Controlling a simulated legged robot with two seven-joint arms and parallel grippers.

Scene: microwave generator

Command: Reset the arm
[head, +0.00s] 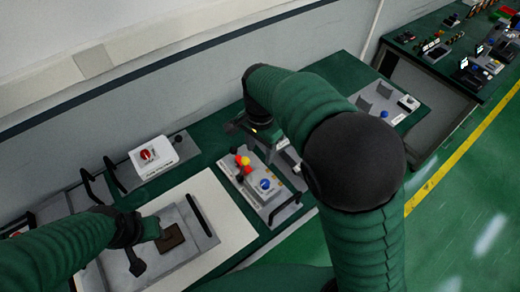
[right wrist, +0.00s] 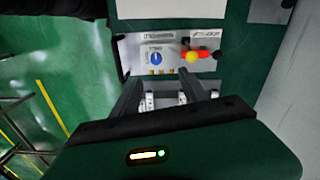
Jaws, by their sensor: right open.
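My right arm (head: 375,235) rises from the bottom of the head view and bends over toward the bench. Its gripper (head: 262,142) is partly hidden by the arm and hangs near the control panel (head: 262,203). In the right wrist view the two fingers of the right gripper (right wrist: 170,98) stand apart with nothing between them. The panel's blue knob (right wrist: 155,58) and its red and yellow parts (right wrist: 194,56) lie beyond the fingertips. My left gripper (head: 140,245) is over a grey box (head: 185,250) near a brown square (head: 171,237); its jaw opening is unclear.
A white box with a red knob (head: 147,154) stands left of the panel on the green bench. Black handles (head: 200,214) stick up near the grey box. Another bench with several small devices (head: 440,45) is at the upper right. Green floor (head: 465,225) is clear at the right.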

